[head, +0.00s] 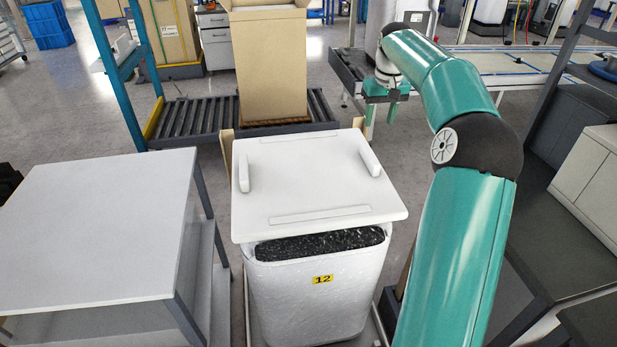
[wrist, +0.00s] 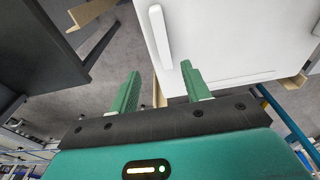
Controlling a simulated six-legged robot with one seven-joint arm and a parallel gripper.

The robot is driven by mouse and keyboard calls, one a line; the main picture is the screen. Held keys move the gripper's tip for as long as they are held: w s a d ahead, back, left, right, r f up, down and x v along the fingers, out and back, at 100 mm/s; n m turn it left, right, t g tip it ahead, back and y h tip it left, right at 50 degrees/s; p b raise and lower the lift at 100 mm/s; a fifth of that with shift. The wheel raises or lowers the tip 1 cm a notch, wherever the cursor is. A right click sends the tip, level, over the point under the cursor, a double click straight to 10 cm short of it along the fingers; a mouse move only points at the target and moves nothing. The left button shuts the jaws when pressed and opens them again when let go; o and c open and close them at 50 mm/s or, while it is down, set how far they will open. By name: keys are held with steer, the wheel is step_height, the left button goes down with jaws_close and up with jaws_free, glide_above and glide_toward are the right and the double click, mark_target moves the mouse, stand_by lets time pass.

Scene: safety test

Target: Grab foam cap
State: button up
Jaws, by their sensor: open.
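The white foam cap (head: 312,185) lies on top of a white foam box (head: 305,295) with a yellow "12" label. The cap sits askew, and a dark speckled filling (head: 320,243) shows in the gap at the box's front. The cap has a raised rib near its left side and another (head: 367,153) near its right side. My gripper (head: 381,117) is open, beyond the cap's far right corner. In the wrist view my gripper (wrist: 161,82) is empty, with the cap (wrist: 225,40) and one rib (wrist: 160,35) just ahead of its fingers. I see no contact.
A white-topped table (head: 95,225) stands left of the box. A tall cardboard carton (head: 270,65) stands on a roller conveyor (head: 185,118) behind it. A dark bench with cabinets (head: 575,215) is on the right. Floor shows between the table and the conveyor.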

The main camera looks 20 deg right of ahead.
glide_above(370, 152)
steer(key=s, duration=0.1)
steer(key=f, duration=0.8)
steer(key=shift+d, duration=0.2)
steer(key=f, duration=0.5)
steer(key=shift+w+a+f, duration=0.2)
steer(key=shift+w+f, duration=0.15)
steer(key=shift+w, duration=0.05)
jaws_close()
